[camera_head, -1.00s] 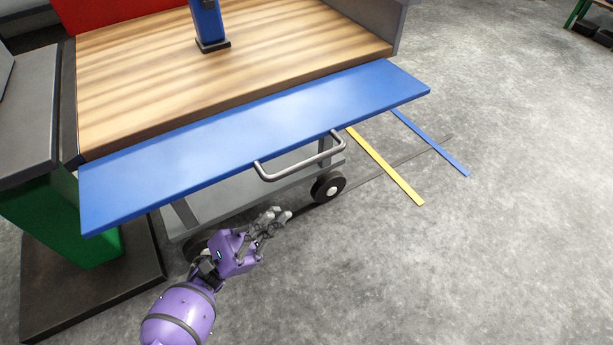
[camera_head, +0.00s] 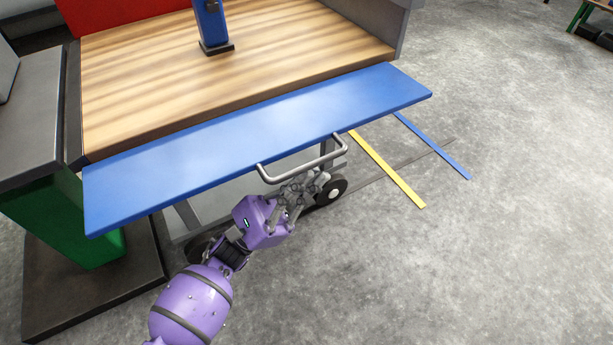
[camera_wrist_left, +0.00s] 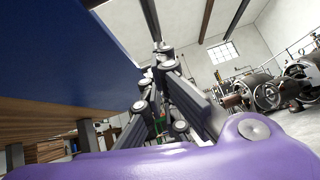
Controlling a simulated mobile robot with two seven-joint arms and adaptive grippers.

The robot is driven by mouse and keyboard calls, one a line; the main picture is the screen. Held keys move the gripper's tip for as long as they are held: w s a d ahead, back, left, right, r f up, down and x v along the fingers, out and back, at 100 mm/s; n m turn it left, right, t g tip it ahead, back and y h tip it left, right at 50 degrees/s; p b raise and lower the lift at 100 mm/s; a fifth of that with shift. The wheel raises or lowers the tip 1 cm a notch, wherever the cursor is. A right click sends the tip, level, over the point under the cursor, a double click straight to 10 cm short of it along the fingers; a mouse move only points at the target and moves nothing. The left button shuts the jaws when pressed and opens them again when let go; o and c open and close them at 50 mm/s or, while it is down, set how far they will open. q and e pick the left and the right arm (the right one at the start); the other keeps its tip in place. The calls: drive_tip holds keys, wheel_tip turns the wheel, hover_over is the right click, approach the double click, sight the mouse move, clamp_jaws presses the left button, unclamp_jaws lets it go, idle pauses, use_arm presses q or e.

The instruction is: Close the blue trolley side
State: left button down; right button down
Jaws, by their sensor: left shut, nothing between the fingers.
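The blue trolley side (camera_head: 250,135) is folded down to lie about level, sticking out from the trolley's wooden bed (camera_head: 290,55). A grey bar handle (camera_head: 305,167) is fixed along its outer edge. My left gripper (camera_head: 312,182) is shut and empty, just below the handle in the head view; I cannot tell whether it touches it. In the left wrist view the gripper (camera_wrist_left: 160,60) points upward beside the dark blue panel (camera_wrist_left: 60,55), which fills the upper left. My right gripper is not in view.
A trolley wheel (camera_head: 333,190) is close to the gripper. A green and grey stand (camera_head: 75,220) is at the left. A blue post (camera_head: 212,28) stands on the bed. Yellow (camera_head: 385,170) and blue floor lines lie right; the floor there is clear.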

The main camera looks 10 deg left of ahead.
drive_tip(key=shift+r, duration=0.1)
